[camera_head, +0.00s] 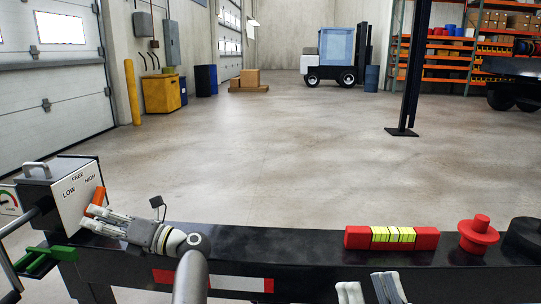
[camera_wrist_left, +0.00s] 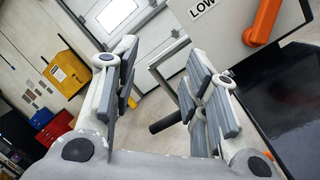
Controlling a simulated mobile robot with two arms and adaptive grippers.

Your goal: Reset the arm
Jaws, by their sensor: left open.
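My left gripper (camera_head: 88,216) is in front of the grey gear box (camera_head: 72,200) marked FREE, LOW and HIGH, over the left end of the black trailer beam (camera_head: 300,243). Its fingertips are close to the box's orange lever (camera_head: 99,196). In the left wrist view the fingers (camera_wrist_left: 165,75) stand well apart with nothing between them. The orange lever (camera_wrist_left: 264,20) is at the upper right there, outside the fingers. My right gripper (camera_head: 371,288) shows only its fingertips at the bottom edge, apart and empty, in front of the beam.
A red level with a yellow vial section (camera_head: 393,238) and a red knob-topped piece (camera_head: 479,234) sit on the beam at right. A green handle (camera_head: 45,260) is below the box. A black post (camera_head: 410,80) stands on the floor. The floor beyond the beam is open.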

